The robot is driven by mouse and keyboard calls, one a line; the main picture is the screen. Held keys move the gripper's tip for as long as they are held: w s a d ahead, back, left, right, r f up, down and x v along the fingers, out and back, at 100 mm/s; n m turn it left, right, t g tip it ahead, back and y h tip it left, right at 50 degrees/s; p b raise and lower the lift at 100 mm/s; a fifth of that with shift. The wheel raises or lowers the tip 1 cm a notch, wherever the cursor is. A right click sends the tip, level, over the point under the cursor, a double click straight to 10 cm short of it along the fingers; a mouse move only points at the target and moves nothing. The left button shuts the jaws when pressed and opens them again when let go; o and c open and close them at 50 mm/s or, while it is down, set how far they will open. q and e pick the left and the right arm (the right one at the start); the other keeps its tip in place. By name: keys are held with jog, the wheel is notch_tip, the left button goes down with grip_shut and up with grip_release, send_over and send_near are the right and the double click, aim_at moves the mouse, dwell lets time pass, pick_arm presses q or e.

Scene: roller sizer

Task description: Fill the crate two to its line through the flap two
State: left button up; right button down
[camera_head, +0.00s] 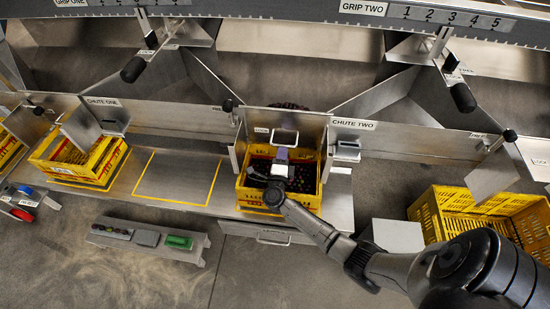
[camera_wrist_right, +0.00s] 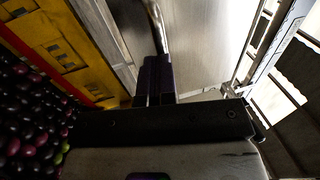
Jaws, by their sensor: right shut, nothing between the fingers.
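Crate two (camera_head: 308,200) is a yellow slotted crate below the CHUTE TWO sign. It holds many dark purple fruits, with a few greenish ones. In the right wrist view its yellow wall (camera_wrist_right: 70,45) carries a red stripe, with fruit against it. Flap two (camera_head: 312,122) is a grey metal plate with a pale bar handle (camera_head: 285,137) above the crate. My right gripper (camera_head: 282,153) is over the crate, just below the handle. Its fingers (camera_wrist_right: 153,80) are shut and empty, close to the bar; I cannot tell whether they touch it. My left gripper is out of view.
A yellow crate (camera_head: 112,175) stands under chute one at left, with a taped yellow outline (camera_head: 180,152) on the bench between. Another yellow crate (camera_head: 430,212) is at right. Dark-knobbed levers hang above.

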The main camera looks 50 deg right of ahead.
jog(key=shift+r, duration=0.1)
jog(key=r+p+v, duration=0.1)
jog(key=p+v, duration=0.2)
jog(key=v, duration=0.4)
jog(key=r+p+v, duration=0.2)
jog(key=v, duration=0.5)
jog(key=shift+s+a+f+p, duration=0.35)
jog(key=shift+a+f+p, duration=0.05)
jog(key=shift+a, duration=0.2)
